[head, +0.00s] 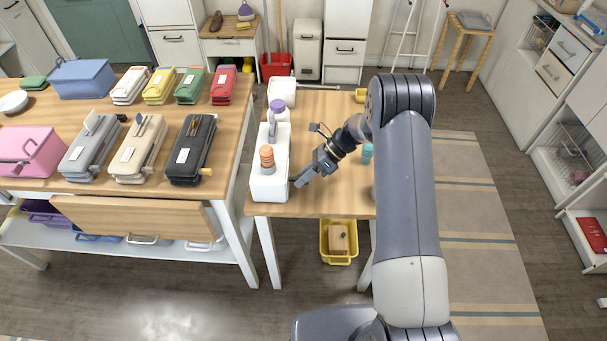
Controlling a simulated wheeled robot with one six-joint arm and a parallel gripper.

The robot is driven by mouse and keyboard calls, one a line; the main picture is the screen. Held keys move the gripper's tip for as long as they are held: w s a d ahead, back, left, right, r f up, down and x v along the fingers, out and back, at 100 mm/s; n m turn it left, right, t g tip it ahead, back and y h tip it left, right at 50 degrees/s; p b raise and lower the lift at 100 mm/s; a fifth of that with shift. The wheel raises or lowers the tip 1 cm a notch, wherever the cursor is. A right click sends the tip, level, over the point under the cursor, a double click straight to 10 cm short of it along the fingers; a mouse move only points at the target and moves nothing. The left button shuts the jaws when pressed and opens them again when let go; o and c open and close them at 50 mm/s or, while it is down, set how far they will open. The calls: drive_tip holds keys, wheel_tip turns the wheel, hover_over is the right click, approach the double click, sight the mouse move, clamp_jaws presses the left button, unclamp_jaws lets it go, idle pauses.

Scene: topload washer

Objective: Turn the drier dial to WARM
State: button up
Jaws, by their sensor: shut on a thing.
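A white box-shaped unit (268,184) stands on the small wooden table, with an orange ribbed piece and a grey piece on top. No drier dial or WARM mark can be made out in this view. My gripper (301,179) is at the right side of the white unit, low over the table, with its fingers pointing left and down. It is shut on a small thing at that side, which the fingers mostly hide. I cannot tell whether this is the dial.
A purple-capped bottle (278,108) and a white container (282,92) stand behind the unit. A teal item (367,153) is beside my arm. A larger table (235,125) at left holds several coloured cases. A yellow bin (338,254) is below the small table's front edge.

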drive_tip(key=shift+w+f+m+g+b, duration=0.1)
drive_tip(key=shift+f+m+g+b, duration=0.35)
drive_tip(key=shift+m+g+b, duration=0.55)
drive_tip(key=shift+w+m+g+y+b, duration=0.1)
drive_tip(key=shift+m+g+y+b, duration=0.2)
drive_tip(key=shift+g+y+b, duration=0.55)
drive_tip(key=shift+r+m+g+p, duration=0.1)
drive_tip(key=shift+m+g+p, duration=0.45)
drive_tip(key=shift+g, duration=0.4)
drive_tip(key=shift+m+g+y+p, duration=0.25)
drive_tip(key=shift+m+g+p, duration=0.2)
drive_tip(key=shift+g, duration=0.05)
drive_tip(key=shift+w, duration=0.1)
drive_tip(key=o, duration=1)
drive_tip(key=shift+c, duration=0.2)
